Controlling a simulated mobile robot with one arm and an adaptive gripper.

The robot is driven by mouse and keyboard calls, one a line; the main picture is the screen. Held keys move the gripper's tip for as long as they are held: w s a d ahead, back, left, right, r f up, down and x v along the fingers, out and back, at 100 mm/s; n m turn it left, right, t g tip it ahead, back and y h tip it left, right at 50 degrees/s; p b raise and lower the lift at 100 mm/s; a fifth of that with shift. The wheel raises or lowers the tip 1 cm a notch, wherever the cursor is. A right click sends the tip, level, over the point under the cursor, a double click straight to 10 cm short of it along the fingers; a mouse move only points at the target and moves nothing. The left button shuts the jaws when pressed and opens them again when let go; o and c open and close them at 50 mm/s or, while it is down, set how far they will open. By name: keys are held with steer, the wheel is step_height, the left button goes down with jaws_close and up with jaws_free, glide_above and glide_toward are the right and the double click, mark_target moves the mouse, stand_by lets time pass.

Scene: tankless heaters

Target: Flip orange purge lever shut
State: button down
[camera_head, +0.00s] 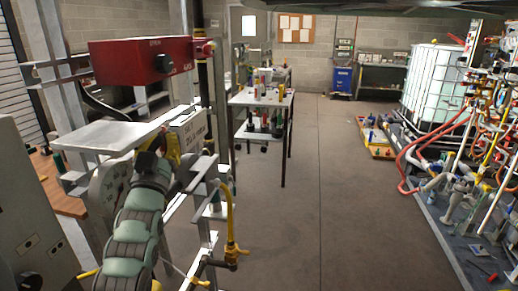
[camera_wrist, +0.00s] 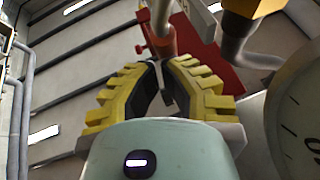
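My gripper (camera_head: 174,150) is in the left part of the head view, at the end of my green and grey arm, below a red box and close to a pale metal ledge. In the wrist view its two yellow, ribbed fingers (camera_wrist: 164,66) with dark inner pads stand a little apart, with a narrow gap between them. Beyond the fingertips is a copper-orange cylindrical fitting (camera_wrist: 163,44) on a pipe, beside a red part. I cannot tell whether this fitting belongs to the orange purge lever. No lever is clearly recognisable in either view.
A round white gauge (camera_wrist: 300,125) is close on the right of the wrist view. The red box (camera_head: 145,61) overhangs my gripper. A yellow hose with a brass valve (camera_head: 234,249) stands right of my arm. The floor (camera_head: 330,200) is clear in the middle.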

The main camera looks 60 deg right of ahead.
steer(key=w+d+f+g+y+b, duration=0.1)
steer(key=d+y+b, duration=0.1)
steer(key=d+f+m+g+y+b, duration=0.1)
steer(key=d+b, duration=0.1)
steer(key=w+d+f+g+y+b, duration=0.1)
steer(key=d+g+y+b, duration=0.1)
steer(key=b, duration=0.1)
steer(key=shift+w+d+m+y, duration=0.3)
steer(key=shift+w, duration=0.05)
steer(key=shift+w+d+f+b, duration=0.1)
steer(key=shift+d+f+b, duration=0.15)
steer(key=shift+f+b, duration=0.3)
steer(key=shift+w+d+f+b, duration=0.1)
steer(key=shift+d+f+b, duration=0.1)
steer(key=shift+f+b, duration=0.3)
steer(key=shift+r, duration=0.1)
steer(key=shift+a+r, duration=0.1)
steer(key=v, duration=0.7)
stand_by(0.5)
steer(key=shift+s+a+r, duration=0.1)
stand_by(0.5)
